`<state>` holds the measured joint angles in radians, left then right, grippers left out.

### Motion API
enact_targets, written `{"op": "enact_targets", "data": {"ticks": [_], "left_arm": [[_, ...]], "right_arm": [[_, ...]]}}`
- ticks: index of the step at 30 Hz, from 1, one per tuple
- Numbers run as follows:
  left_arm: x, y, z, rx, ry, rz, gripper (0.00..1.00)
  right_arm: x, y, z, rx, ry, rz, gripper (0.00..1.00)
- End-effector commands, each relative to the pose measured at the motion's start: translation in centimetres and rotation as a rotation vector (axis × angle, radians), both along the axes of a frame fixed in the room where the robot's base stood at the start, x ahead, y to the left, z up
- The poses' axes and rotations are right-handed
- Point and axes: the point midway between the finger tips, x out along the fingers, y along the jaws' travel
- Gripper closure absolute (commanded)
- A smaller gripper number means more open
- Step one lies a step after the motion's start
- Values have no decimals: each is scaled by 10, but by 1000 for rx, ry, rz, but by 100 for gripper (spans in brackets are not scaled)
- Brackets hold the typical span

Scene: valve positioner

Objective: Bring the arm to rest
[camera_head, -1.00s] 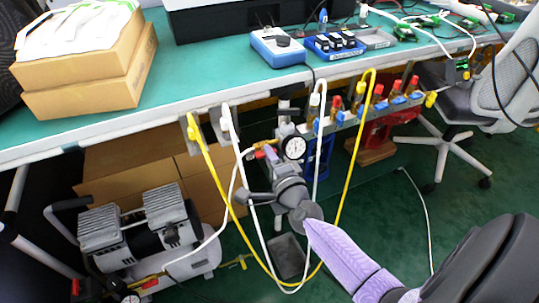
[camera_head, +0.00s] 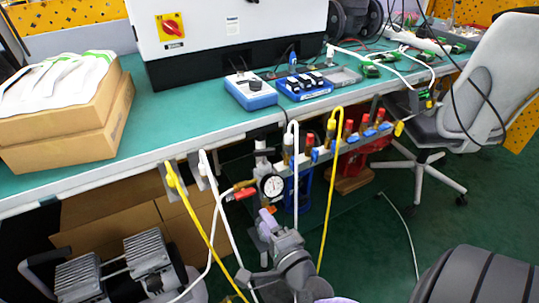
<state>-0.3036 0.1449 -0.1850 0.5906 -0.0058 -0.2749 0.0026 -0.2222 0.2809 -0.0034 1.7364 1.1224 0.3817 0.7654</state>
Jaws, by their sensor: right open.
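My right gripper (camera_head: 266,219) is grey with lavender finger parts. It shows at the lower middle of the head view, pointing up and away from me. Its jaws are open, and I see nothing held between them. It is just below the round pressure gauge (camera_head: 271,186) and its red-handled valve (camera_head: 243,194), under the front edge of the workbench. I cannot tell its exact distance from the pipework. My left gripper is not in view.
A green-topped workbench (camera_head: 165,120) crosses the view, with cardboard boxes (camera_head: 70,140) on it. White hoses and a yellow hose (camera_head: 330,190) hang close around the gripper. A compressor (camera_head: 105,265) stands lower left. An office chair (camera_head: 480,90) is at right. Green floor (camera_head: 370,245) is open right of the gripper.

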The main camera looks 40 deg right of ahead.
Motion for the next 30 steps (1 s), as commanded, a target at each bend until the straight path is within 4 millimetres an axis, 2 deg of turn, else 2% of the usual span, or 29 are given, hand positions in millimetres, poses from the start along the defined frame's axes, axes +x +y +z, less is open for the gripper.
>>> {"op": "enact_targets", "data": {"ticks": [4, 16, 18, 20, 23, 24, 25, 26, 27, 30], "left_arm": [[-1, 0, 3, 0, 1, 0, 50], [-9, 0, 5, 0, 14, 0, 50], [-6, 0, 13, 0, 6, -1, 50], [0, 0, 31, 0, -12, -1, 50], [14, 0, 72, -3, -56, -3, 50], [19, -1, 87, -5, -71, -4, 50], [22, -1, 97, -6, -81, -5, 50], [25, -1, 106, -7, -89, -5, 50], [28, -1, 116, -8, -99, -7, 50], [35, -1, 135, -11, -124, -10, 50]], "right_arm": [[-13, 3, 1, 0, -1, 1, 50], [-13, 3, 0, -2, 0, 0, 50], [-17, 7, -6, -56, 56, 21, 50], [-29, 14, -24, -195, 198, 81, 50], [-85, 36, -82, -551, 580, 319, 50], [-120, 44, -106, -693, 735, 455, 50], [-148, 48, -121, -790, 840, 562, 50], [-177, 52, -134, -874, 935, 673, 50], [-216, 55, -146, -976, 1044, 821, 50], [-301, 56, -158, -1159, 1233, 1166, 50]]}}
